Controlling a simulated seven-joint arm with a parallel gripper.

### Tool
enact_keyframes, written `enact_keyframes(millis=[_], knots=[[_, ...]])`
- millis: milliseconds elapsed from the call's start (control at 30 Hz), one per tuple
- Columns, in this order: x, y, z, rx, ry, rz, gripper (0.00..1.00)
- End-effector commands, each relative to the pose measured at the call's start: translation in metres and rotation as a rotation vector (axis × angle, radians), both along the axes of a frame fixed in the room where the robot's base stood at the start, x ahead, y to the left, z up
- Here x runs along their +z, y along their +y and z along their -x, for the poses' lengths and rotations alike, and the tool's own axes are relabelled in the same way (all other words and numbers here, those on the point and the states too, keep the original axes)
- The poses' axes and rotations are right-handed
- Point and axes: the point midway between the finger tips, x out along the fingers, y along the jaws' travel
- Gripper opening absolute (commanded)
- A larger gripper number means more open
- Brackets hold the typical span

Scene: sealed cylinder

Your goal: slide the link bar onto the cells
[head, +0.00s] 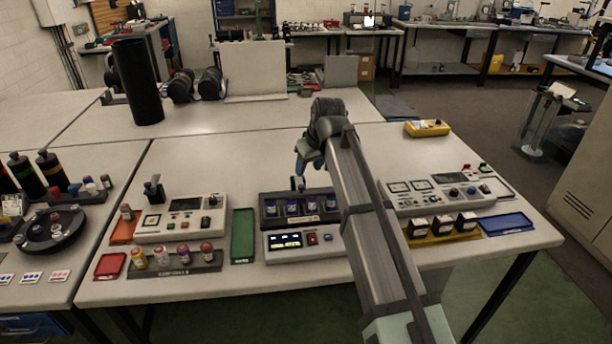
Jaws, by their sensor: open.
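Several blue-and-silver cells (292,209) stand upright in a row in a dark rack (268,223) at the middle of the table. My gripper (298,184) is open and points down just above the back edge of the rack, left of its middle. The fingertips are small here, and I cannot tell whether they touch anything. I cannot make out the link bar for certain; it may be part of the dark shapes at the rack's back edge. My forearm passes close by the rack's right end.
A panel with a lit display (285,241) sits in front of the rack. A green tray (243,235) lies to its left, beside a row of capped bottles (162,256). Black-and-white blocks (442,226) and a blue tray (506,224) are at right. The table behind is mostly clear.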

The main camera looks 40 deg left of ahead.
Motion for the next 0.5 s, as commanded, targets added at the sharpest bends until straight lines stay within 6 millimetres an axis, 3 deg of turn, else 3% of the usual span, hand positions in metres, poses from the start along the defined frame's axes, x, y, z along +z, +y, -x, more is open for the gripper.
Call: enact_keyframes(millis=[200,500], knots=[[0.028,-0.011,0.004,0.000,0.000,-0.001,0.50],[0.041,-0.016,0.007,0.000,0.000,0.000,0.50]])
